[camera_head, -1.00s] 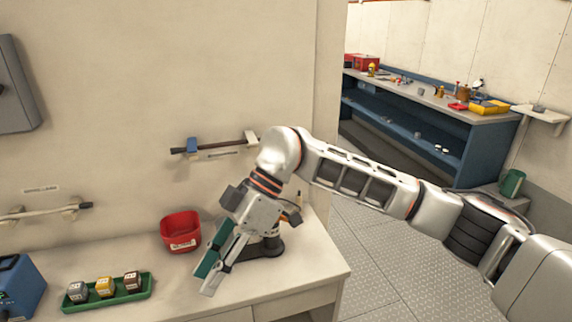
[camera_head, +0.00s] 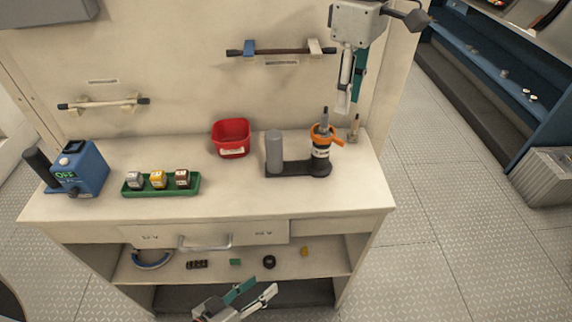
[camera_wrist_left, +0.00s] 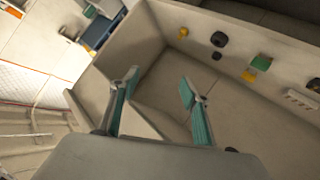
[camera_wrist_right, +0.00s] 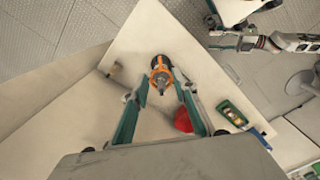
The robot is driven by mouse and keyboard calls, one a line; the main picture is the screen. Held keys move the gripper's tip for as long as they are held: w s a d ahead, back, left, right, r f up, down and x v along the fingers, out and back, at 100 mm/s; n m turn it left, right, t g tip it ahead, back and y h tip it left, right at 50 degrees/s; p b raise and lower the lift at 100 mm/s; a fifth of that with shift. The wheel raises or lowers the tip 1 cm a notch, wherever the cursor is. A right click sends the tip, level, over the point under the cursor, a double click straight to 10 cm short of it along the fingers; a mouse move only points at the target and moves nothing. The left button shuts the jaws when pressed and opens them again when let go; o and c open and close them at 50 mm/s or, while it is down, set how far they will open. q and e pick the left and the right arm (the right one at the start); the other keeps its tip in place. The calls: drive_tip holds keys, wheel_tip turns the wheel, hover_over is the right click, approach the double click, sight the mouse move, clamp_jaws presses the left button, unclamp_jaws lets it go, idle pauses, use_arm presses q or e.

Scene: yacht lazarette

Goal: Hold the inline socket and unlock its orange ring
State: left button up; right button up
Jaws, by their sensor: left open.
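The inline socket (camera_head: 320,152) stands upright at the right end of a dark stand (camera_head: 292,170) on the bench. It has a dark body and a grey plug or cable end on top. Its orange ring (camera_head: 318,130) has a tab to the right. In the right wrist view the socket (camera_wrist_right: 161,84) lies ahead between the fingertips. My right gripper (camera_head: 350,98) is open, empty and above the socket, apart from it. My left gripper (camera_head: 262,291) is open and empty, low in front of the bench; the left wrist view shows its spread fingers (camera_wrist_left: 160,75).
A grey post (camera_head: 274,150) rises from the stand's left end. A red bin (camera_head: 231,138), a green tray (camera_head: 161,190) with three blocks and a blue device (camera_head: 82,167) are further left. A small brownish object (camera_head: 354,128) stands right of the socket. Below is an open shelf (camera_head: 215,272) with small parts.

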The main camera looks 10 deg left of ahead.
use_arm(q)
drive_tip(key=w+d+r+n+t+h, duration=0.25)
drive_tip(key=d+r+n, duration=0.35)
drive_tip(key=r, duration=0.5)
wheel_tip(320, 180, up, 24)
drive_tip(key=n+t+y, duration=0.8)
drive_tip(key=n+y, duration=0.6)
drive_tip(key=n, duration=1.4)
hover_over(276, 154)
drive_tip(key=s+d, duration=0.2)
drive_tip(key=s, duration=0.4)
drive_tip(key=f+n+g, duration=0.1)
drive_tip(key=n, duration=0.1)
drive_tip(key=f+n+g+y, duration=0.1)
drive_tip(key=f+n+g, duration=0.1)
drive_tip(key=f+n+g+y, duration=0.1)
drive_tip(key=n, duration=0.1)
drive_tip(key=shift+w+f, duration=0.2)
drive_tip(key=shift+w, duration=0.05)
drive_tip(key=shift+f+n+g, duration=0.4)
drive_tip(key=shift+n+g, duration=0.05)
drive_tip(key=shift+n, duration=0.05)
drive_tip(key=shift+x, duration=3.85)
clamp_jaws()
